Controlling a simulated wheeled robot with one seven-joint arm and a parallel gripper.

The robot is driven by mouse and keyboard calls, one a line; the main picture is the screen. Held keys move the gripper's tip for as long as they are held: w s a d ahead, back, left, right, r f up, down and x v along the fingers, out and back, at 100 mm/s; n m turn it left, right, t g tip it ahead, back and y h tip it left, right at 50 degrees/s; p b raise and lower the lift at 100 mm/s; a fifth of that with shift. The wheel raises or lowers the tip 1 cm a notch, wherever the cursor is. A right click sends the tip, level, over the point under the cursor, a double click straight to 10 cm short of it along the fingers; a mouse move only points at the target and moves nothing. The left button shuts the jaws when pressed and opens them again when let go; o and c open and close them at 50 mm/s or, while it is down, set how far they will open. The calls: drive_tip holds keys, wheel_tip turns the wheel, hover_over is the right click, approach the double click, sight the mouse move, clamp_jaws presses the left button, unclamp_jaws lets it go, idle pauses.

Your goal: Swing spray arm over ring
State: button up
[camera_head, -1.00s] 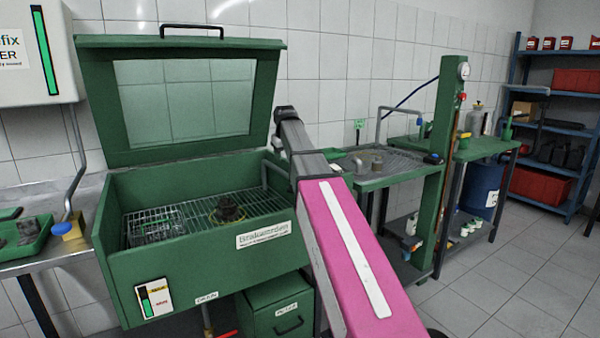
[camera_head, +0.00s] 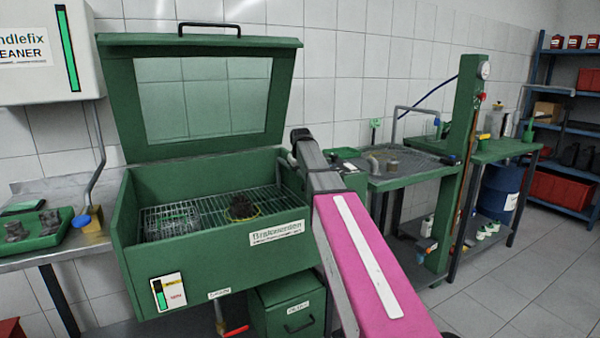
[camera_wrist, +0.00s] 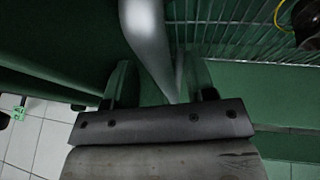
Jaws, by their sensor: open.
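The spray arm is a grey tube (camera_wrist: 148,40) in the wrist view. It runs down from the top edge between the two fingers of my open gripper (camera_wrist: 160,85); I cannot tell whether a finger touches it. In the head view a short piece of grey tube (camera_head: 278,172) shows at the right back of the green washing tub (camera_head: 205,262). My arm hides most of that corner and the gripper there. The yellow ring (camera_head: 242,213) lies on the wire grate around a dark part (camera_head: 241,205), left of my arm. Its edge also shows at the wrist view's top right (camera_wrist: 284,18).
The tub's lid (camera_head: 200,95) stands open behind it. A clear basket-like item (camera_head: 172,222) sits on the left of the grate (camera_head: 200,200). A green tray with parts (camera_head: 62,238) is at far left. A sink bench (camera_head: 410,178) stands right of the tub.

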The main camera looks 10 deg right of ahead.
clamp_jaws()
drive_tip(key=shift+a, duration=0.15)
drive_tip(key=w+a+m+g+h, duration=0.2)
drive_tip(key=a+m, duration=0.9)
drive_tip(key=a, duration=1.1)
drive_tip(key=shift+w+g+h, duration=0.4)
drive_tip(key=shift+w+h, duration=0.5)
drive_tip(key=shift+w, duration=0.2)
